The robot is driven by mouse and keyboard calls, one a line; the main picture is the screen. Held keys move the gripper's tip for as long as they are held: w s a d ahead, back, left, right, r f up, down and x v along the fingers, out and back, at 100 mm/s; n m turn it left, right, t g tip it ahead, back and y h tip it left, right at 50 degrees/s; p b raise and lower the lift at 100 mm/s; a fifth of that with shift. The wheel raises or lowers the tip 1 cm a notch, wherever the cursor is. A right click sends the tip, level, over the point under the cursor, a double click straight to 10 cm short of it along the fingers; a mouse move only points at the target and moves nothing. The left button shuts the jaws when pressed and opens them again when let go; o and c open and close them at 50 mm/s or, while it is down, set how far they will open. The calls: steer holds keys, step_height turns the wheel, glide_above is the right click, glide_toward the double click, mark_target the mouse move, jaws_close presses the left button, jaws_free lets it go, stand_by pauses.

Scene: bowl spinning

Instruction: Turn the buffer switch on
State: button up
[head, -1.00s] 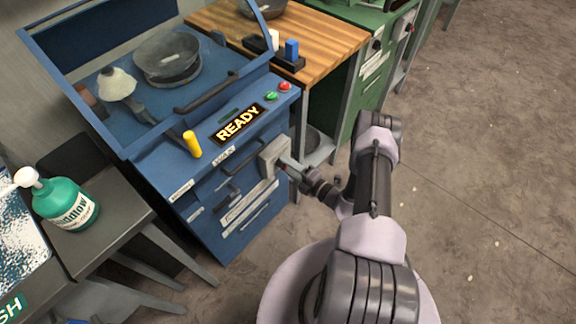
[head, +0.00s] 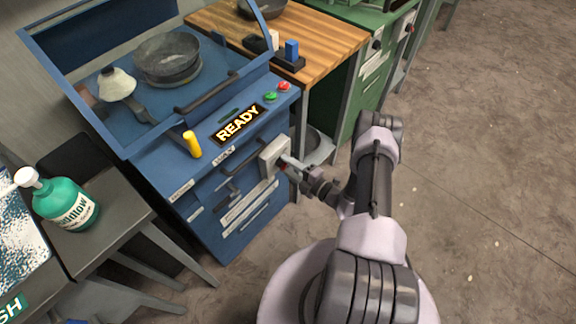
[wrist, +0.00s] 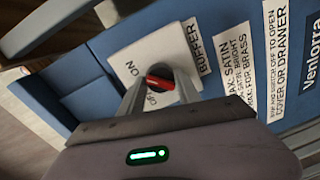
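The buffer switch (wrist: 160,78) is a dark round knob with a red handle on a pale plate, marked BUFFER, ON and OFF in the wrist view. Which mark the handle points to is unclear. In the head view, its pale box (head: 272,158) is on the front of the blue cabinet. My gripper (wrist: 160,88) faces the plate, with one finger on each side of the red handle. The fingers stand apart, and I cannot tell whether they touch the handle. In the head view my gripper (head: 287,164) is at the box and partly hides the switch.
The blue cabinet (head: 225,190) has a drawer handle (head: 230,185) left of the switch, a yellow knob (head: 192,144), a READY display (head: 238,124), and green (head: 270,96) and red (head: 285,86) buttons. A wooden table (head: 330,42) stands behind. Floor at right is clear.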

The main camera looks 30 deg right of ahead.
steer(key=o, duration=0.4)
steer(key=p+v, duration=0.4)
steer(key=v, duration=1.3)
steer(key=shift+s+d+p, duration=0.1)
steer(key=shift+s+p, duration=0.05)
steer(key=shift+p, duration=0.15)
